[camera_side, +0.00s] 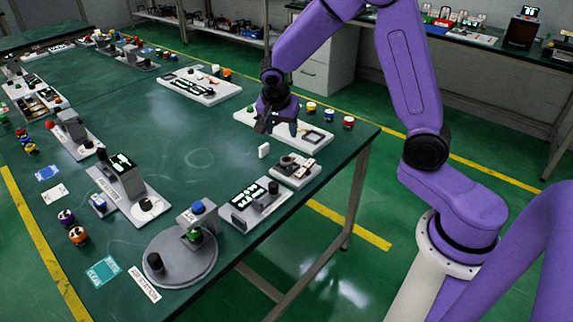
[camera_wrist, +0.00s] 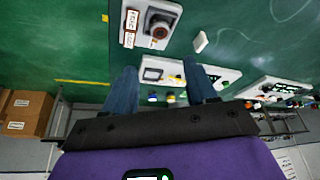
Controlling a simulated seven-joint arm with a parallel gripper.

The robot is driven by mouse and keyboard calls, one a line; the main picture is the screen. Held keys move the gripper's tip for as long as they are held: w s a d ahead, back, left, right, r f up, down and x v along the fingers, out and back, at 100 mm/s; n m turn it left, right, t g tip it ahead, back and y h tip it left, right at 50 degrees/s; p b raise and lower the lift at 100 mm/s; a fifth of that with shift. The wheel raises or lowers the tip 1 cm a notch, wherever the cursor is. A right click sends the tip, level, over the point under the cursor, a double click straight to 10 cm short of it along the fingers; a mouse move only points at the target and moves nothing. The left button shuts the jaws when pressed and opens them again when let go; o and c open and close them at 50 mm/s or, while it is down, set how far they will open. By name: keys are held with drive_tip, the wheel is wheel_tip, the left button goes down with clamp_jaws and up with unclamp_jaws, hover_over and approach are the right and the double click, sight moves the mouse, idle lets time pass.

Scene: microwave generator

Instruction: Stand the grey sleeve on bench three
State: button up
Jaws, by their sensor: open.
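My gripper (camera_side: 277,122) is open and empty above a white plate (camera_side: 318,137) near the right end of the green table. In the wrist view its two fingers (camera_wrist: 161,66) are spread, with the plate (camera_wrist: 218,72) partly behind them. I cannot tell for certain which thing is the grey sleeve. A dark grey cylinder (camera_side: 154,262) stands on a round grey base (camera_side: 178,272) at the table's front. I cannot read any label naming bench three.
A small white block (camera_side: 264,150) stands beside a pale unit with a round fitting (camera_side: 292,168). A unit with a lit display (camera_side: 245,193) is nearer the front. The table's middle (camera_side: 190,135) is clear.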

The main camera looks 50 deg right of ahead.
sight(286, 159)
drive_tip(key=x, duration=1.5)
drive_tip(key=shift+f, duration=0.3)
drive_tip(key=c, duration=1)
drive_tip(key=shift+o, duration=0.2)
drive_tip(key=shift+r, duration=0.45)
drive_tip(key=r, duration=0.3)
drive_tip(key=shift+s+a, duration=0.1)
drive_tip(key=shift+s, duration=0.25)
drive_tip(key=s+a+r, duration=0.2)
drive_tip(key=s+r, duration=0.7)
drive_tip(key=s, duration=0.4)
